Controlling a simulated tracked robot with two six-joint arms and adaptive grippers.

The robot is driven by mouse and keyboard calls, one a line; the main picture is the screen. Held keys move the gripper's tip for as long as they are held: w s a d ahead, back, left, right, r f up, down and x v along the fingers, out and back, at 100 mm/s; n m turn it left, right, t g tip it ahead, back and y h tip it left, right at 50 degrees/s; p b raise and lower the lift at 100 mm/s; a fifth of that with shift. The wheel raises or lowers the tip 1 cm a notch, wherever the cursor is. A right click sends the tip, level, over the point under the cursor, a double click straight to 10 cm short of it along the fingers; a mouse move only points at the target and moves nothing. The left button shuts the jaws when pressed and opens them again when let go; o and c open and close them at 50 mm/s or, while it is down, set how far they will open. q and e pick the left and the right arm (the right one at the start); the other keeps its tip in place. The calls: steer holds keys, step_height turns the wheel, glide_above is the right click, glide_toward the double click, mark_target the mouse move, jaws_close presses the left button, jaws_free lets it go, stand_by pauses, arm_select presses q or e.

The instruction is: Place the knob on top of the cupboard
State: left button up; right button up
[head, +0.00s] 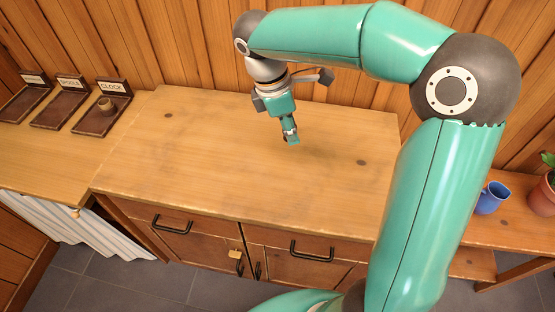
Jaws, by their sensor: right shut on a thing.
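The cupboard (200,150) has a broad wooden top with dark knots and stands in the middle of the head view. Its top is bare. My right gripper (291,139) points down above the back middle of the cupboard top. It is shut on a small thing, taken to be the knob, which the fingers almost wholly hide. I cannot make out its shape or tell whether it touches the wood. My left gripper is not in view.
On the left counter are dark labelled trays; the one marked CLOCK (82,128) holds a brown turned piece (107,105). A blue jug (491,198) and a potted plant (545,195) stand at right. My right arm covers the cupboard's right side. The wooden wall is close behind.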

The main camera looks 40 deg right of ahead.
glide_above(294, 181)
steer(key=f, duration=1.2)
steer(key=shift+w+a+f, duration=0.1)
steer(key=shift+w+a, duration=0.15)
steer(key=shift+a, duration=0.1)
steer(key=shift+f+b, duration=0.3)
steer(key=shift+f, duration=2.3)
steer(key=o, duration=0.8)
steer(key=shift+f, duration=0.1)
steer(key=v, duration=1.2)
